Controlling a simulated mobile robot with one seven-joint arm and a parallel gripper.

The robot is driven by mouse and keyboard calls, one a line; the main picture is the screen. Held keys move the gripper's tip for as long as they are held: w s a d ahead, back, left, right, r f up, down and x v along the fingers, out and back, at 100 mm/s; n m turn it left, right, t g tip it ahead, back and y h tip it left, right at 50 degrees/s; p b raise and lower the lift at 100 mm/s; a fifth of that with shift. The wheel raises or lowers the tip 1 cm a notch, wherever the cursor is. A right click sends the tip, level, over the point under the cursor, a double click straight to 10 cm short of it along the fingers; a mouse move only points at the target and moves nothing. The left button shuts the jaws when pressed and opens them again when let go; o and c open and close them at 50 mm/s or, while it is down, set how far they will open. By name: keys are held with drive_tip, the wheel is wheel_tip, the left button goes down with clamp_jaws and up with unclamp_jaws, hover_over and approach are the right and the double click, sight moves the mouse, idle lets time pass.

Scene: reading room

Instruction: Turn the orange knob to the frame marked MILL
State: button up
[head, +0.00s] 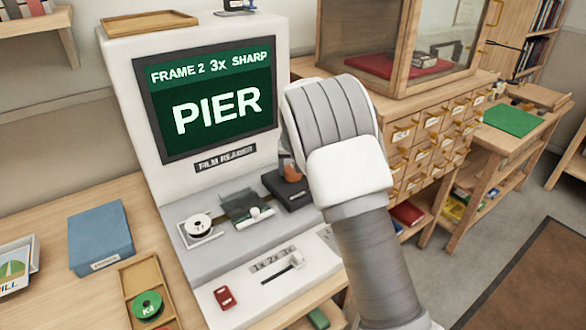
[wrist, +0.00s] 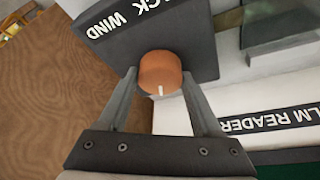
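The film reader (head: 112,75) has a lit green screen (head: 215,95) reading "FRAME 2 3x SHARP" and "PIER". The orange knob (head: 291,172) sits on a dark block (head: 271,181) right of the film stage, partly hidden behind my arm. In the wrist view the knob (wrist: 160,70) has a white pointer line toward the bottom of the picture. The block (wrist: 205,30) there carries "WIND" and a cut-off word ending "CK". My gripper (wrist: 160,73) has one finger on each side of the knob, and both fingertips appear to touch it. In the head view the fingers are hidden.
A white reel (head: 199,225) and glass film stage (head: 246,206) lie left of the knob. A slider (head: 296,258) marked 1x 2x 3x and a red piece (head: 224,297) are in front. A blue box (head: 100,240) and a partly visible card ending "ILL" (head: 14,272) lie left. A drawer cabinet stands right.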

drive_tip(key=c, duration=0.7)
drive_tip(key=shift+c, duration=0.2)
drive_tip(key=shift+r+m+p, duration=0.1)
drive_tip(key=shift+m+p, duration=0.2)
drive_tip(key=shift+p, duration=0.05)
drive_tip(key=m+h+p, duration=0.1)
drive_tip(key=m+p, duration=0.1)
drive_tip(key=m, duration=0.1)
drive_tip(key=shift+a+h+p, duration=0.15)
drive_tip(key=shift+h+p, duration=0.15)
drive_tip(key=shift+m+g+h+p, duration=0.5)
drive_tip(key=shift+m+h+p, duration=0.25)
drive_tip(key=shift+m, duration=1.35)
drive_tip(key=o, duration=1.4)
drive_tip(key=shift+c, duration=0.2)
